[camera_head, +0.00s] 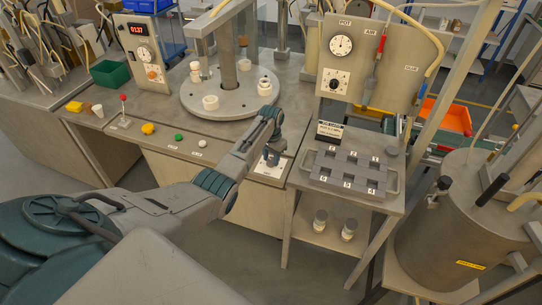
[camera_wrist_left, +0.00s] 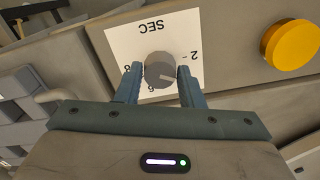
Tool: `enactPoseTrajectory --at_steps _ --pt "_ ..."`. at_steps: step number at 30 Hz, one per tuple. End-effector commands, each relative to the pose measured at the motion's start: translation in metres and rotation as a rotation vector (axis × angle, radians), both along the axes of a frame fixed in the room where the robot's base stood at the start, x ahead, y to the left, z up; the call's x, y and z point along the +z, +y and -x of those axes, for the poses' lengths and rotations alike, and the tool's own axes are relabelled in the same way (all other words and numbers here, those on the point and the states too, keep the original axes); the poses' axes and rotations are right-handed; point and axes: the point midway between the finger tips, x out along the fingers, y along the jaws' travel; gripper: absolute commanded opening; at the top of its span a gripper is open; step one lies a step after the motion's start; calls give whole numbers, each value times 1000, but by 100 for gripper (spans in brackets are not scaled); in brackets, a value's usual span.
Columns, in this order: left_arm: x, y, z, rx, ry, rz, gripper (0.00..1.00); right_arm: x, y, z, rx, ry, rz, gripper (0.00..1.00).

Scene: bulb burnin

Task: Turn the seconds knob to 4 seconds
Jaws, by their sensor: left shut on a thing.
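The seconds knob (camera_wrist_left: 160,70) is a grey round knob on a white plate (camera_wrist_left: 130,38) marked SEC, which appears upside down in the left wrist view. The figures 2, 6 and 8 show around it; the 4 is not visible. A pale line on the knob's face runs toward the right-hand finger. My left gripper (camera_wrist_left: 161,78) is shut on the knob, one finger on each side. In the head view my left gripper (camera_head: 271,157) reaches down over the white plate (camera_head: 272,170) at the bench's front right and hides the knob. My right gripper is not in view.
A large yellow button (camera_wrist_left: 292,45) sits beside the plate. A round turntable (camera_head: 232,105) with small white holders stands behind. A grey slotted tray (camera_head: 350,172) is on the stand to the right. Green and white buttons (camera_head: 179,137) lie along the bench front to the left.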

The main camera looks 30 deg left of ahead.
Motion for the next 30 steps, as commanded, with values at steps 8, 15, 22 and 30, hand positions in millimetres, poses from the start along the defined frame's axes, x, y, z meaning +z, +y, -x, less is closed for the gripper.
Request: enactPoseTrajectory --at_steps 8,15,22,30 --pt "1 0 0 -246 -1 0 12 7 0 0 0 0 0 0" --pt "1 0 0 -412 -1 0 12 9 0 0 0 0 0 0" --pt "1 0 -1 -505 -1 0 12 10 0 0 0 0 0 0" --pt "1 0 -1 -544 -2 0 12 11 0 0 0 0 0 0"
